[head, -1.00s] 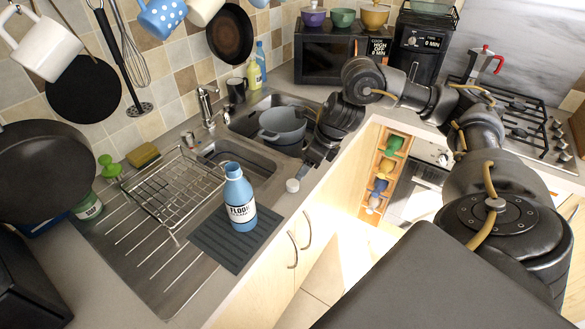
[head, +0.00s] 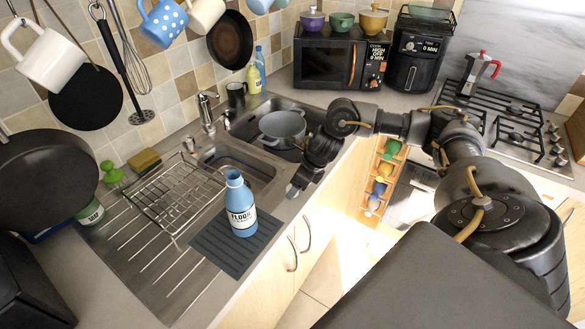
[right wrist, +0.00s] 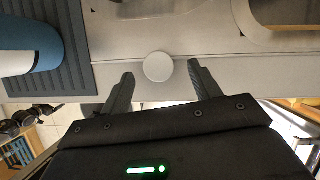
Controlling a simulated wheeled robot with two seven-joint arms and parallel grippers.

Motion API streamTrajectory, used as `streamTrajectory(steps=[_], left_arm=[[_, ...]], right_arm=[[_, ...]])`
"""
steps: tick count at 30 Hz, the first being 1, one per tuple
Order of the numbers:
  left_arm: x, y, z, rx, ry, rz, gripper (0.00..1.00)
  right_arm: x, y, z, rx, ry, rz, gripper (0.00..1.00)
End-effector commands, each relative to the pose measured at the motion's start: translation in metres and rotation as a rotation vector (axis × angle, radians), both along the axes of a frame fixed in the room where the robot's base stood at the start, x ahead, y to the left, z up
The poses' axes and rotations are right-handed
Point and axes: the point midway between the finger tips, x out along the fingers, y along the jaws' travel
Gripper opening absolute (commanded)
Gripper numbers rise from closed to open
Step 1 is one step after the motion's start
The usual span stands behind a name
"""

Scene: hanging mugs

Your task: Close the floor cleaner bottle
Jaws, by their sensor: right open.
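The blue floor cleaner bottle (head: 241,205) stands upright on the dark ribbed mat (head: 222,256) at the counter's front. Its blue neck shows no white cap. Part of the bottle and mat also show at the left of the right wrist view (right wrist: 25,47). A round white cap (right wrist: 158,67) lies on the counter edge between the two fingers of my right gripper (right wrist: 160,73). The fingers are open and a gap shows on each side of the cap. In the head view my right gripper (head: 292,191) hides the cap. My left gripper is not in view.
A wire dish rack (head: 175,195) stands left of the bottle. The sink holds a grey pot (head: 283,128). A black pan (head: 45,170) and mugs hang at the left and top. The counter edge drops off close to the cap.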

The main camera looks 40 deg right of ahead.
Motion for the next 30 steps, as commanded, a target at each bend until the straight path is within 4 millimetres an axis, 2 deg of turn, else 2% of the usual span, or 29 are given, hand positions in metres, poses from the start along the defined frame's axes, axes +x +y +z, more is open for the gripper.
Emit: streamTrajectory(steps=[6,15,26,30], left_arm=[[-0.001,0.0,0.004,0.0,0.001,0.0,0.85],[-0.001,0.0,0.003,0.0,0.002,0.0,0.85],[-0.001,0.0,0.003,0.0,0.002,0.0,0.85],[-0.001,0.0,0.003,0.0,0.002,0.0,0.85]], right_arm=[[0.005,0.003,-0.014,0.0,0.0,0.001,0.62],[0.005,0.003,-0.015,0.001,-0.001,0.001,0.62],[0.005,0.003,-0.014,0.001,-0.001,0.001,0.16],[0.005,0.003,-0.014,0.001,-0.001,0.001,0.14]])
